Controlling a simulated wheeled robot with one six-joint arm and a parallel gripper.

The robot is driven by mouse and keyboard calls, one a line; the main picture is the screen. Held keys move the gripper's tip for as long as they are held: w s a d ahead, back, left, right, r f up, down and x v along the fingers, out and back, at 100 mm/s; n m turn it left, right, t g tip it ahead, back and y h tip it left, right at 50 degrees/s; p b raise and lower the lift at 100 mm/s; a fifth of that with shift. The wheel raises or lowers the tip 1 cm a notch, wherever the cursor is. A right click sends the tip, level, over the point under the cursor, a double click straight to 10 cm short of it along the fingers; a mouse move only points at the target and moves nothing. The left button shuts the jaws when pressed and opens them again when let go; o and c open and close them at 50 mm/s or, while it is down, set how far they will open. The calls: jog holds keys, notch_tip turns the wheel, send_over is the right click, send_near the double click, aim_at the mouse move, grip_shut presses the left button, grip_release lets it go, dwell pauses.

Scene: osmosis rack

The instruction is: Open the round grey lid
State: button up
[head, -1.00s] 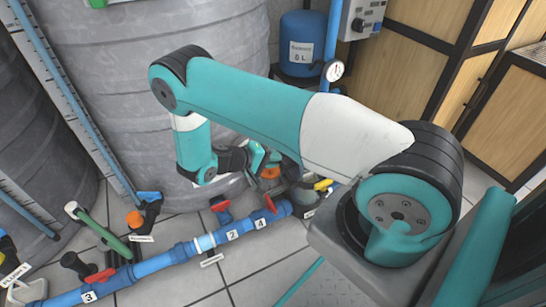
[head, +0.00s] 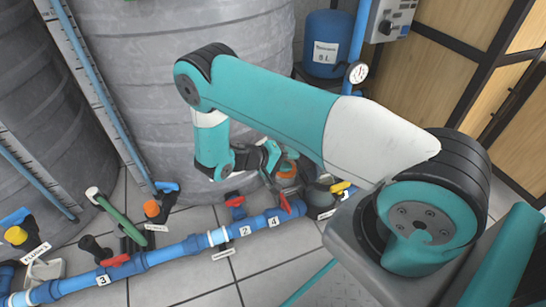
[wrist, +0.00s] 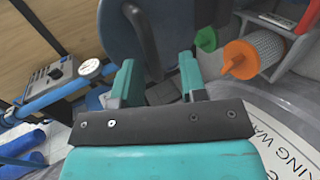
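A round slate-grey disc with a dark bar handle (wrist: 145,40), which looks like the lid, fills the top middle of the wrist view (wrist: 115,38). My gripper (wrist: 156,72) is open, its two teal fingers wide apart. The lower end of the bar appears between the fingers, with space on both sides; I cannot tell whether either finger touches it. In the head view my gripper (head: 272,155) is low beside the big grey tank, partly hidden by my arm. I cannot make out the lid clearly there.
An orange filter (wrist: 240,60) and a green one (wrist: 205,40) are right of the gripper in the wrist view. The big grey tank (head: 180,80) stands close behind my arm. Blue pipes with red valves (head: 175,253) run along the floor. A gauge (head: 357,72) stands at the right.

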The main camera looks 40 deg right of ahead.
jog(key=p+v, duration=0.3)
jog(key=v, duration=1.3)
jog(key=shift+a+r+p, duration=0.2)
jog(key=shift+a+p, duration=0.05)
jog(key=shift+p, duration=0.15)
jog(key=shift+w, duration=0.15)
